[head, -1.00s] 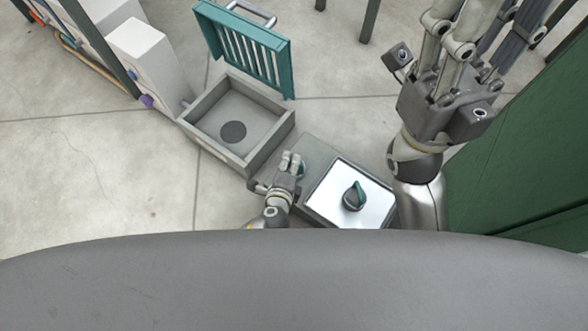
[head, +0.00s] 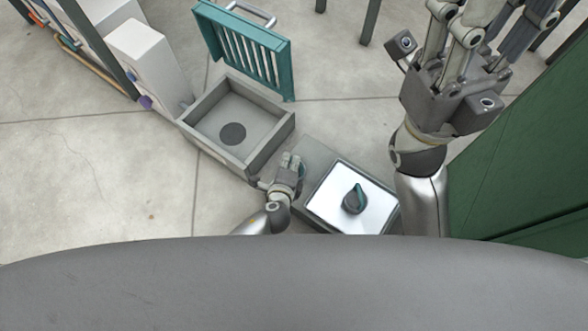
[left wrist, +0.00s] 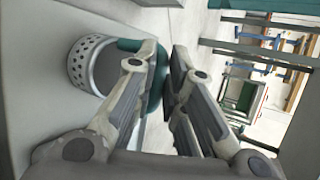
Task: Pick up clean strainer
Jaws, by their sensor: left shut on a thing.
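The strainer (left wrist: 82,72) is a metal cup with a perforated rim and a teal handle (left wrist: 155,92), seen in the left wrist view. My left gripper (left wrist: 165,78) is shut on the teal handle, with the perforated cup to the left of its fingers. In the head view my left gripper (head: 290,163) is between the open grey basin and the grey box; its hand mostly hides the strainer there. My right gripper (head: 492,22) is high at the upper right in the head view; its fingertips are not clearly shown.
The open grey basin (head: 190,123) has a dark round spot on its floor and a raised teal slatted lid (head: 278,72). The grey box (head: 310,157) bears a bright plate (head: 328,205) with a teal-and-dark knob (head: 355,199). A green panel (head: 535,160) stands right. Floor at left is clear.

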